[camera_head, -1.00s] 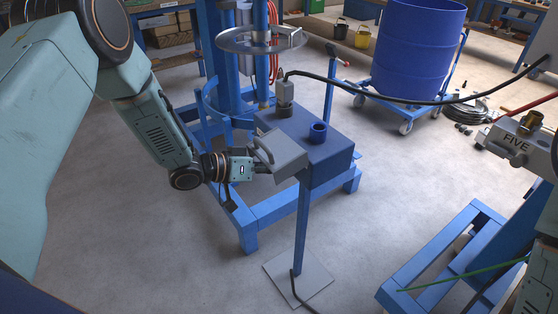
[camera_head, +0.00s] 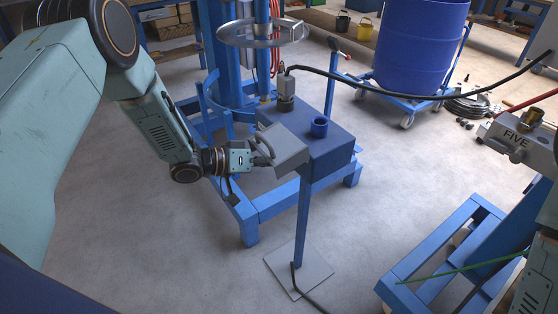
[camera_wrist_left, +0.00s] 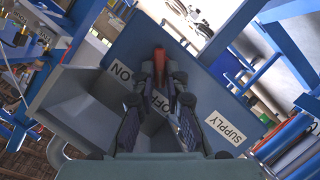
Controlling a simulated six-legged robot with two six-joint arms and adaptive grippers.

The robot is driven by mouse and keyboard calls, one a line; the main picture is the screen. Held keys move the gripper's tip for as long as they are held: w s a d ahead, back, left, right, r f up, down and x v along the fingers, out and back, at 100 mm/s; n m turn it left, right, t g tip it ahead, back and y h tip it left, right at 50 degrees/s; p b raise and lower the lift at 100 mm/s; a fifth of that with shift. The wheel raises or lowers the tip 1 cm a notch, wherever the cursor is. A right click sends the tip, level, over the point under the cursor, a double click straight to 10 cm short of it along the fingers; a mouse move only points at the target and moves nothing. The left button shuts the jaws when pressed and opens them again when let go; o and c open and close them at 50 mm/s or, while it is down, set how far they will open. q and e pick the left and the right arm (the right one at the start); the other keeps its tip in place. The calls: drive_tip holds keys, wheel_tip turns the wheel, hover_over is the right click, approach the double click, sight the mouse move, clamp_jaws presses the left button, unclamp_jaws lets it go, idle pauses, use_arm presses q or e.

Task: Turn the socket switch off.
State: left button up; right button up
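The socket box is a grey box (camera_head: 287,147) on a blue post, at the centre of the head view. In the left wrist view its dark face (camera_wrist_left: 105,95) carries ON and OFF labels, with the OFF label (camera_wrist_left: 187,98) beside the right finger. A red switch lever (camera_wrist_left: 160,60) stands between the fingertips and sticks out beyond them. My left gripper (camera_head: 262,155) is at the box's left side; in the wrist view its fingers (camera_wrist_left: 161,85) are close together on both sides of the lever and appear closed on it.
A blue box (camera_head: 330,150) with a black-cabled plug (camera_head: 286,88) sits behind the socket box. A blue frame (camera_head: 247,230) stands on the floor below. A blue drum (camera_head: 420,45) is at the back right.

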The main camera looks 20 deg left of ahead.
use_arm(q)
drive_tip(key=o, duration=0.4)
drive_tip(key=shift+w+d, duration=0.1)
drive_tip(key=shift+v, duration=6.05)
drive_tip(key=shift+f, duration=0.1)
